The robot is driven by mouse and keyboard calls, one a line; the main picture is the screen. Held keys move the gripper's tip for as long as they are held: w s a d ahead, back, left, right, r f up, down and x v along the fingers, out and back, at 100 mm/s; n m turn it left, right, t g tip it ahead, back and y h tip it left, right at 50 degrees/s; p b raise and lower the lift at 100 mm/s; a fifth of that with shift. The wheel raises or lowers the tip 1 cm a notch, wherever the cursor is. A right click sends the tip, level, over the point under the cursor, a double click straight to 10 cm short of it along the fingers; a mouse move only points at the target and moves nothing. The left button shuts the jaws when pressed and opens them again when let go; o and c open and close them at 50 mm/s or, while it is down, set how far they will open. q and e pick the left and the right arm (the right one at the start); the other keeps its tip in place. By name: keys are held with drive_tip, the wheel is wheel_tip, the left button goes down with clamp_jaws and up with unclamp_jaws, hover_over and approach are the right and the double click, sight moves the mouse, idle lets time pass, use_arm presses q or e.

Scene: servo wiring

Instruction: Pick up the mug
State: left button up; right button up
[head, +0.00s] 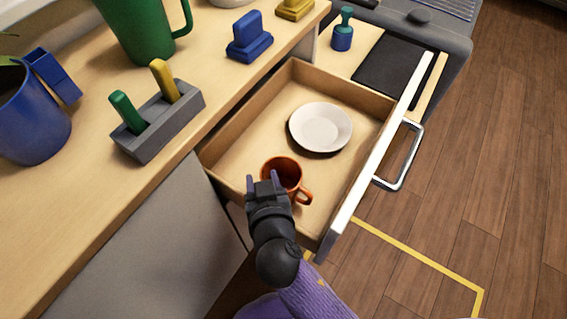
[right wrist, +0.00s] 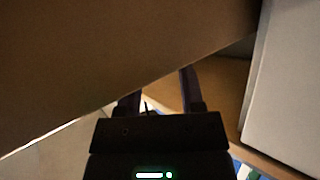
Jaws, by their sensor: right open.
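An orange-brown mug (head: 292,181) stands upright in the open drawer (head: 237,147), near its front left corner, with its handle to the lower right. My right gripper (head: 262,177) is open, with its fingertips in front of the mug's left side in the head view. I cannot tell whether they touch the mug. The right wrist view shows the two fingers (right wrist: 158,82) apart, against a large, dark brown surface; the mug is not clearly recognisable there. My left gripper is not in view.
A white plate (head: 320,127) lies in the drawer behind the mug. The drawer's white front (head: 378,155) with its metal handle (head: 409,160) bounds the right side. On the counter are a grey block holder (head: 160,127), blue mug (head: 35,125) and green mug (head: 140,35).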

drive_tip(key=shift+w+f, duration=0.1)
drive_tip(key=shift+c, duration=0.3)
drive_tip(key=shift+s, duration=0.2)
clamp_jaws()
idle(0.4)
idle(0.5)
